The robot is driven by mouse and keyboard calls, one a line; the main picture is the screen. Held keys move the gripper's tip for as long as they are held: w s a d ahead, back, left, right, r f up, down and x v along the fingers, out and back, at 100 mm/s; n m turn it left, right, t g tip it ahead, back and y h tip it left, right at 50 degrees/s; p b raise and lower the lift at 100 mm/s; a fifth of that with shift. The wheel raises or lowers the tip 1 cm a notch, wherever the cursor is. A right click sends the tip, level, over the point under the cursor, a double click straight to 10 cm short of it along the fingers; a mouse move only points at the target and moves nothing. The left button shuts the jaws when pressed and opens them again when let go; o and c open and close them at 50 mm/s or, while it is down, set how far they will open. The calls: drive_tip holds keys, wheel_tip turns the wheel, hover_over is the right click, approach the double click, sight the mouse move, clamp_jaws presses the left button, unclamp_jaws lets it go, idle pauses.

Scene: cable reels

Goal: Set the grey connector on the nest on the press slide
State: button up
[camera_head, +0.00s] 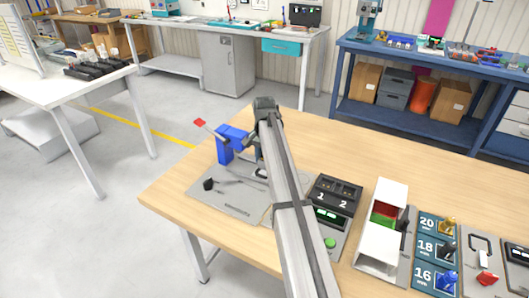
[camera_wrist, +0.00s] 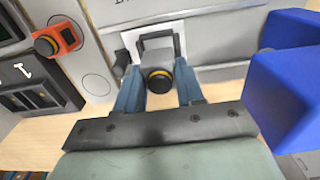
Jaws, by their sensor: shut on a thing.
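My gripper (camera_wrist: 157,88) is shut on the grey connector (camera_wrist: 155,46), whose round black end with a yellow ring faces the wrist camera. A pale bracket-like piece, apparently the nest (camera_wrist: 130,40), shows just beyond and around the connector. I cannot tell whether the connector touches it or is seated. The blue press (camera_head: 231,143) with a red-ended lever (camera_head: 199,122) stands on a grey base plate (camera_head: 218,201); its blue body (camera_wrist: 285,80) is close to the right of my gripper in the wrist view. My arm hides the gripper and connector in the head view.
A black box marked 1 and 2 (camera_head: 335,190) stands right of the press plate. An orange piece with a yellow-ringed black end (camera_wrist: 52,40) is left of my gripper. A white open bin (camera_head: 378,245) and a 20/18/16 rack (camera_head: 425,250) stand farther right.

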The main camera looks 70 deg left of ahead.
drive_tip(key=shift+f, duration=0.55)
drive_tip(key=shift+f, duration=0.2)
drive_tip(key=shift+f, duration=0.7)
drive_tip(key=o, duration=1.1)
drive_tip(key=shift+r, duration=0.1)
drive_tip(key=shift+r, duration=3.9)
